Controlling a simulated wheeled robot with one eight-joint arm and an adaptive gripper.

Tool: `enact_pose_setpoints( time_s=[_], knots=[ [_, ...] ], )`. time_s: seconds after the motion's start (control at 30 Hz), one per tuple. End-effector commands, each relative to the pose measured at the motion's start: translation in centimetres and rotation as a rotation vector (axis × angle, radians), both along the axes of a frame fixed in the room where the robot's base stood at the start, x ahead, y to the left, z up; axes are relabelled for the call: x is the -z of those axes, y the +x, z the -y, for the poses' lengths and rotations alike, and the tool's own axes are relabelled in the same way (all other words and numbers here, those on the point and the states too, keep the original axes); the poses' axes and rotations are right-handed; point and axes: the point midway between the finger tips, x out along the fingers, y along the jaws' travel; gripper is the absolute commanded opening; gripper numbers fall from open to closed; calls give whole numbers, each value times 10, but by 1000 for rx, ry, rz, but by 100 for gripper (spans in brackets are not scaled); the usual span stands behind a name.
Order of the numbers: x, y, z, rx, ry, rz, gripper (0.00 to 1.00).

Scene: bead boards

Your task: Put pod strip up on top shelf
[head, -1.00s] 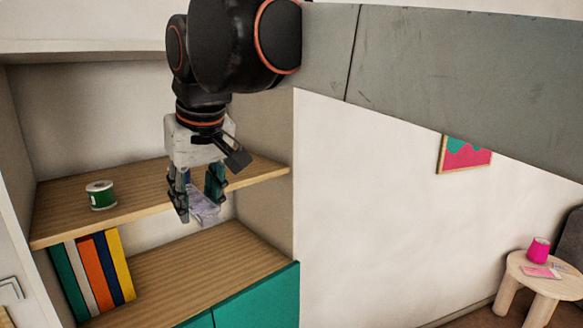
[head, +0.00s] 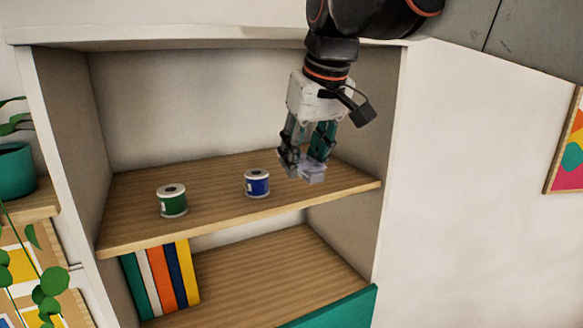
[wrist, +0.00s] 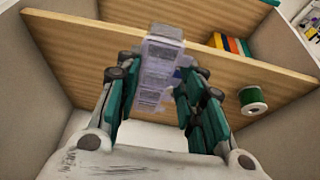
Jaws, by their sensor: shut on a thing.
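My gripper (head: 303,158) points down and is shut on the pod strip (head: 313,172), a clear, pale lilac strip of compartments. In the wrist view the pod strip (wrist: 157,72) runs lengthwise between the fingers and sticks out past their tips. The top shelf (head: 220,212) is a wooden board in an open cabinet, also seen in the wrist view (wrist: 75,48). In the head view the strip overlaps the right part of this board near its front edge. Whether it touches the board I cannot tell.
A green spool (head: 172,201) and a blue spool (head: 257,183) stand on the top shelf, left of my gripper. Upright books (head: 160,280) stand on the shelf below. The cabinet's right wall (head: 385,130) is close to my gripper. A plant (head: 15,165) is at far left.

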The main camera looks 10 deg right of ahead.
Motion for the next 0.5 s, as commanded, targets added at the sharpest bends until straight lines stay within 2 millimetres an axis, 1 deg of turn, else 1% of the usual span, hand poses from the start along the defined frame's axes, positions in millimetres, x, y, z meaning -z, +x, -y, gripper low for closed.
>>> enact_pose_setpoints(
  time_s=[0.03, 0.2, 0.4, 0.47, 0.5],
  knots=[
    [-2, 10, 11, 7, 0, 0, 6],
    [-2, 36, 42, 6, -1, 0, 6],
    [-2, 64, 75, 4, 0, 0, 6],
    [-2, 72, 85, 4, -1, -1, 6],
    [2, 74, 87, 1, 0, -1, 6]
  ],
)
